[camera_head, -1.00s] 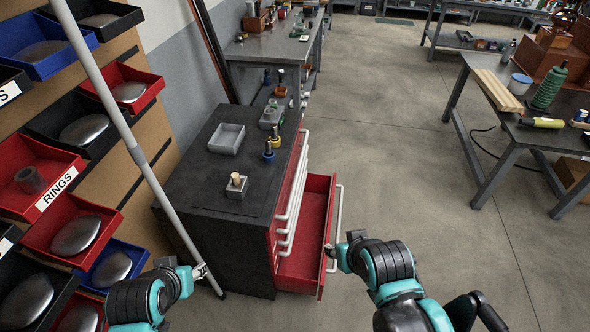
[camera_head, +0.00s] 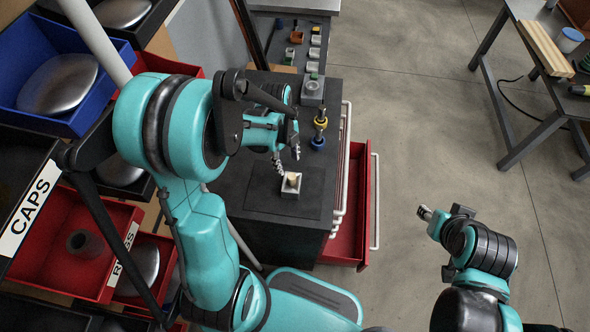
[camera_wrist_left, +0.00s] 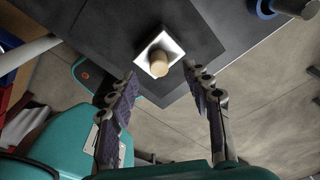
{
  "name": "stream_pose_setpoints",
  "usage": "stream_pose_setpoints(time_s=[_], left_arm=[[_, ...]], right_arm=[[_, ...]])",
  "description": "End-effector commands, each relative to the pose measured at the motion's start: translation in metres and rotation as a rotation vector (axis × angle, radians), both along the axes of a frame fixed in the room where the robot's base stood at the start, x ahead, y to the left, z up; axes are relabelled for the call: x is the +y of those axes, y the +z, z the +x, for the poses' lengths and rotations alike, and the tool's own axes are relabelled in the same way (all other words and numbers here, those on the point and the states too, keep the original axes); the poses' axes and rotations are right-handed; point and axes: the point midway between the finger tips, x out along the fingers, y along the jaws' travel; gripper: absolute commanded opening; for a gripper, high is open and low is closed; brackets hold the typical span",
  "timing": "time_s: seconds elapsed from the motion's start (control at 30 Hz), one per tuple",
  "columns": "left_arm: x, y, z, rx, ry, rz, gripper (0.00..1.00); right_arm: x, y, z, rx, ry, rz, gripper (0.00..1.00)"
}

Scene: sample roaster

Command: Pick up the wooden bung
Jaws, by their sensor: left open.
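The wooden bung (camera_head: 292,179) is a small tan cylinder standing in a light grey square holder (camera_head: 289,193) on the dark top of the tool cabinet. In the left wrist view the bung (camera_wrist_left: 159,62) shows in the white-looking holder (camera_wrist_left: 150,73), ahead of the fingers and between their lines. My left gripper (camera_head: 288,163) is open and empty, just above and behind the bung in the head view; its fingers (camera_wrist_left: 163,85) are spread on both sides in the wrist view. My right gripper (camera_head: 425,212) is off to the right over the floor, its jaws too small to judge.
The cabinet's red drawer (camera_head: 352,240) stands open on the right side. Yellow and blue ringed tools (camera_head: 319,130) stand on the cabinet behind the holder. Red and blue bins (camera_head: 45,75) line the left. Open floor (camera_head: 430,120) lies to the right.

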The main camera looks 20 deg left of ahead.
Motion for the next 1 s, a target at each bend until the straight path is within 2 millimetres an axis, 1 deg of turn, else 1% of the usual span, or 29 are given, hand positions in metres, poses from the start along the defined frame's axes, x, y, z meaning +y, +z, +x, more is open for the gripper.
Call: stream_pose_setpoints(time_s=[0.2,0.37,0.53,0.63,0.7,0.9,0.97,1.0], left_arm=[[-0.002,-0.024,-0.001,0.004,-0.028,-0.004,0.49],[-0.006,-0.037,-0.003,0.003,-0.025,-0.004,0.49],[-0.014,-0.062,-0.008,0.003,-0.027,-0.003,0.49],[-0.015,-0.076,-0.008,0.003,-0.025,-0.003,0.49],[-0.016,-0.08,-0.009,0.003,-0.025,-0.003,0.49],[-0.016,-0.078,-0.009,0.003,-0.024,-0.003,0.49],[-0.016,-0.078,-0.009,0.003,-0.024,-0.003,0.34],[-0.016,-0.078,-0.009,0.003,-0.024,-0.003,0.23]], right_arm=[[0.0,-0.01,0.0,0.0,0.0,0.0,0.4],[0.0,-0.016,0.0,0.0,0.0,0.0,0.4],[0.0,-0.032,0.0,0.0,0.0,0.0,0.4],[0.0,-0.037,0.0,0.0,0.0,0.0,0.4],[0.0,-0.038,0.0,0.0,0.0,0.0,0.4],[0.0,-0.036,0.0,0.0,0.0,0.0,0.4],[0.0,-0.036,0.0,0.0,0.0,0.0,0.4],[0.0,-0.036,0.0,0.0,0.0,0.0,0.4]])
